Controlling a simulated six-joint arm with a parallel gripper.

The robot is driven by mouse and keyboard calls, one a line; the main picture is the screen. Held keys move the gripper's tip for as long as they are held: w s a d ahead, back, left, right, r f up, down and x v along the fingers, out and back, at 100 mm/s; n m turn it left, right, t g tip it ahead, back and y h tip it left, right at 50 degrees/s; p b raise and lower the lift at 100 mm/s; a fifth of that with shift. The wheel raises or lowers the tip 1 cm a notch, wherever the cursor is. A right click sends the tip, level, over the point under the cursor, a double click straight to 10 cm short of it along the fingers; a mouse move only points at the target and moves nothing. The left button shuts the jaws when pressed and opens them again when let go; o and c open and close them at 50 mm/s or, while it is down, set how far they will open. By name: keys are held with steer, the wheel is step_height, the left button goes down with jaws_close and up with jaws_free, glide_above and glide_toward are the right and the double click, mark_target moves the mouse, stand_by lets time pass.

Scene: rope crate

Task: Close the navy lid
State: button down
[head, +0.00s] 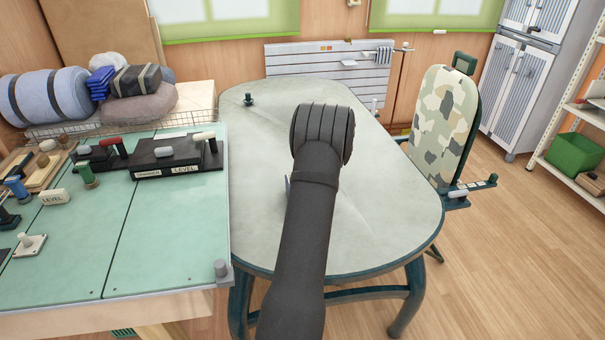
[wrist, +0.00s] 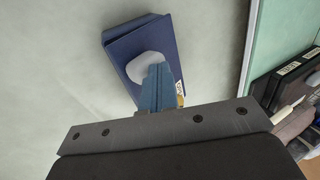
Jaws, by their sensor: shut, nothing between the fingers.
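A navy box (wrist: 140,32) sits on the pale table in the wrist view. Its top and one side edge show, but whether its lid is raised or flat cannot be told. A pale grey rounded piece (wrist: 146,66) shows against its navy surface, beside the fingertips. My gripper (wrist: 158,72) is shut with nothing held, its blue fingers over the near part of the box. Whether they touch it is unclear. In the head view my arm hides nearly all of the box and the fingers; only a small bluish sliver shows left of the arm.
The table (head: 390,200) is mostly bare, with a small dark green peg (head: 249,99) at its far left. A green-topped bench (head: 165,240) with blocks and handled tools adjoins on the left. A camouflage-backed chair (head: 443,120) stands at the right.

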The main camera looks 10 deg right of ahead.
steer(key=shift+d+f+y, duration=0.75)
steer(key=shift+d+y, duration=0.05)
steer(key=shift+d, duration=0.05)
steer(key=shift+d+f, duration=0.85)
steer(key=shift+f, duration=0.15)
steer(key=shift+r, duration=0.1)
steer(key=v, duration=1.3)
steer(key=shift+d, duration=0.2)
